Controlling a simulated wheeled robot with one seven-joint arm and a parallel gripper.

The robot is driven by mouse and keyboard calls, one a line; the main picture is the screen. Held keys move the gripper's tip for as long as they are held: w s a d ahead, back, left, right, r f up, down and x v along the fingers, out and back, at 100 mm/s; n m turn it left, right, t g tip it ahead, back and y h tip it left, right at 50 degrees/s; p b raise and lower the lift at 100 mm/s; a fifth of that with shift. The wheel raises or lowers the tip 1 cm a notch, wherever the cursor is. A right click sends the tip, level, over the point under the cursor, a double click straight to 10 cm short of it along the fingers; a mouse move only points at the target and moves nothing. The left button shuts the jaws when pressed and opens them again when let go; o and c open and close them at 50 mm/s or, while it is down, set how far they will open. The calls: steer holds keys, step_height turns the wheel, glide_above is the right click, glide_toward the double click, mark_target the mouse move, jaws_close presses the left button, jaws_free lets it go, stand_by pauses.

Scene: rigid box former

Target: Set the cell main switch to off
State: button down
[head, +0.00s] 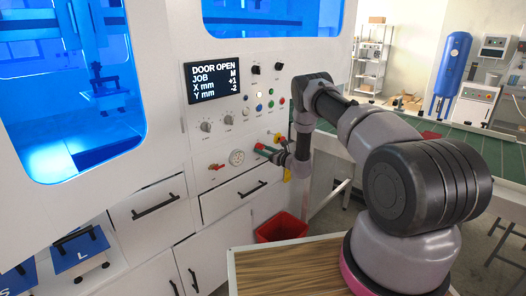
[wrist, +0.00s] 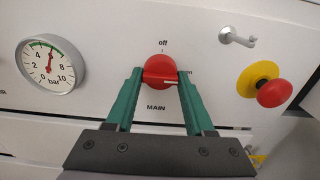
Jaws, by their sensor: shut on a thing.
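The main switch (wrist: 160,69) is a round red knob with a raised bar, on the white panel above the word MAIN. The word "off" is printed above it; a label at its right is partly hidden by my finger and ends in "n". The bar lies about level, with its pale mark at the right, toward that label. My gripper (wrist: 160,78) has its green fingers closed on the two ends of the bar. In the head view my gripper (head: 263,149) is at the lower panel and mostly hides the switch.
A pressure gauge (wrist: 49,64) is left of the switch. A red emergency button on a yellow base (wrist: 270,90) and a key (wrist: 237,37) are close at the right. The display (head: 214,81) reads DOOR OPEN. A red bin (head: 282,228) stands below.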

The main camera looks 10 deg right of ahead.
steer(key=shift+n, duration=0.3)
steer(key=n, duration=1.7)
steer(key=shift+d+r, duration=0.1)
steer(key=shift+r, duration=0.05)
steer(key=shift+n, duration=0.3)
steer(key=shift+c, duration=1.4)
jaws_free()
